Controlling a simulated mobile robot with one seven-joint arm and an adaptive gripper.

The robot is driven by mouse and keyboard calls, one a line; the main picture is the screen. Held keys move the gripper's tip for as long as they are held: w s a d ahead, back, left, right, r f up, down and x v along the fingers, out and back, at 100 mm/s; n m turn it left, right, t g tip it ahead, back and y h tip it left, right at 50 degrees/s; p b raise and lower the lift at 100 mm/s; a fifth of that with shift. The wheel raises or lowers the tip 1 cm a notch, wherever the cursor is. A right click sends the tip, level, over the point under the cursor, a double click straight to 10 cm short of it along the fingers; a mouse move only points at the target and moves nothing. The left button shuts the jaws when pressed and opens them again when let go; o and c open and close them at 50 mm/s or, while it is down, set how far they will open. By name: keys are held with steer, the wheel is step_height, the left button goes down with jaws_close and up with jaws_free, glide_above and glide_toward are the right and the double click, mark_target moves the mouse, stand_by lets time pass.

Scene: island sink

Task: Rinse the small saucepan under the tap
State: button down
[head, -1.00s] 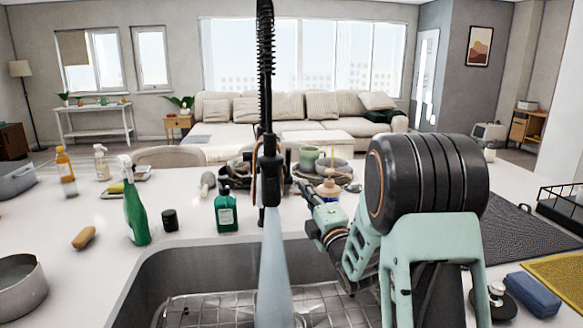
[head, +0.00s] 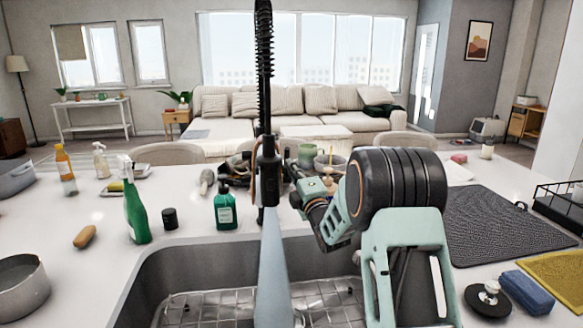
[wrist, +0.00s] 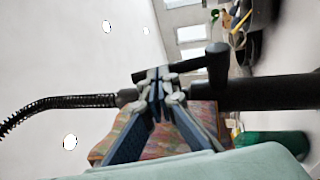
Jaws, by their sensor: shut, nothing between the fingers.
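The small saucepan (head: 24,297) is grey and stands on the counter at the far left, cut by the picture's edge. The black tap (head: 269,175) with a spring neck rises in the middle, and a pale blue stream (head: 272,275) falls from it into the sink (head: 150,275). My gripper (wrist: 157,88) is shut and empty in the wrist view, its fingertips close to the tap's dark bar (wrist: 200,64); I cannot tell whether they touch. In the head view its fingers are hard to make out beside the tap.
A wire rack (head: 215,303) lies in the sink. A dark mat (head: 500,225) lies right.

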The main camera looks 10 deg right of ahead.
steer(key=b, duration=0.2)
steer(key=shift+w+f+b, duration=0.1)
steer(key=shift+w+b, duration=0.1)
steer(key=shift+b, duration=0.1)
steer(key=shift+w+r+g+h+b, duration=0.3)
steer(key=shift+w+r+g+b, duration=0.4)
steer(key=shift+b, duration=0.5)
steer(key=shift+w+r, duration=0.1)
